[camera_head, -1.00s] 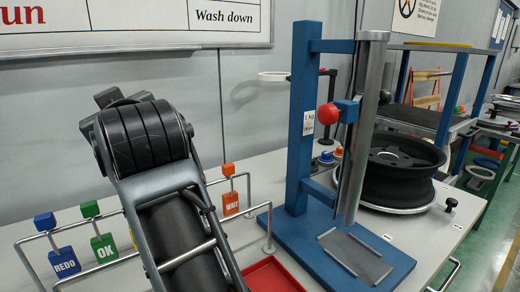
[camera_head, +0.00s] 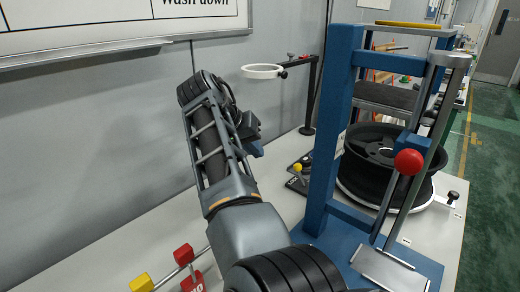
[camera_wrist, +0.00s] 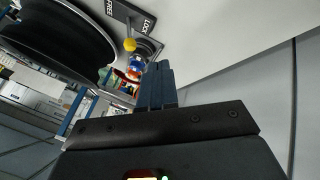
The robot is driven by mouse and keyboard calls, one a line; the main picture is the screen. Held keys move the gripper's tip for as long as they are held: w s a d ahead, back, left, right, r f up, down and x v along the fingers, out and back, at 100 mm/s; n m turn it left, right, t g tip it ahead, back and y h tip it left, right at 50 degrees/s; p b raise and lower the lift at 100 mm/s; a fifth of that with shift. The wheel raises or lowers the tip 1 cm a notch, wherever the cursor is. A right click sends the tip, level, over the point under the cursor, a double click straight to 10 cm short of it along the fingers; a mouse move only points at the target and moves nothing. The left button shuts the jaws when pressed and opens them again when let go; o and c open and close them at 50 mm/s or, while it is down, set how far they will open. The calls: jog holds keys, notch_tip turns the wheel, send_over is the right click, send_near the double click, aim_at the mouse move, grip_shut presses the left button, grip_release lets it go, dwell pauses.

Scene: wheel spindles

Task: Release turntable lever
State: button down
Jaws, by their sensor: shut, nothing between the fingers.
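The turntable lever has a yellow ball knob (camera_head: 297,168), seen just right of my forearm in the head view. In the wrist view its yellow knob (camera_wrist: 129,45) is beside a dark plate (camera_wrist: 128,14) marked FREE and LOCK. I cannot tell which mark the lever points to. My gripper (camera_wrist: 158,72) is shut and empty, its fingertips a little apart from the knob in the picture. In the head view my gripper (camera_head: 257,149) is partly hidden behind the arm. The turntable (camera_head: 358,193) carries a black wheel (camera_head: 400,160).
A blue stand (camera_head: 330,130) with a red ball handle (camera_head: 408,162) rises between my arm and the wheel. A white ring holder (camera_head: 263,71) stands at the back by the wall. Red (camera_head: 184,255) and yellow (camera_head: 141,283) tag blocks are at front left.

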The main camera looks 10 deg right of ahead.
aim_at(301, 176)
jog(key=p+x, duration=0.1)
jog(key=x, duration=0.8)
jog(key=shift+d, duration=0.1)
jog(key=shift+s+d+r+p, duration=0.15)
jog(key=shift+d+p, duration=0.25)
jog(key=shift+d, duration=0.1)
jog(key=shift+s+d+r+p, duration=0.1)
jog(key=shift+d+p, duration=0.3)
jog(key=shift+d, duration=0.15)
jog(key=shift+s+d, duration=0.15)
jog(key=shift+d, duration=0.6)
jog(key=shift+f, duration=0.1)
jog(key=shift+d+f, duration=0.1)
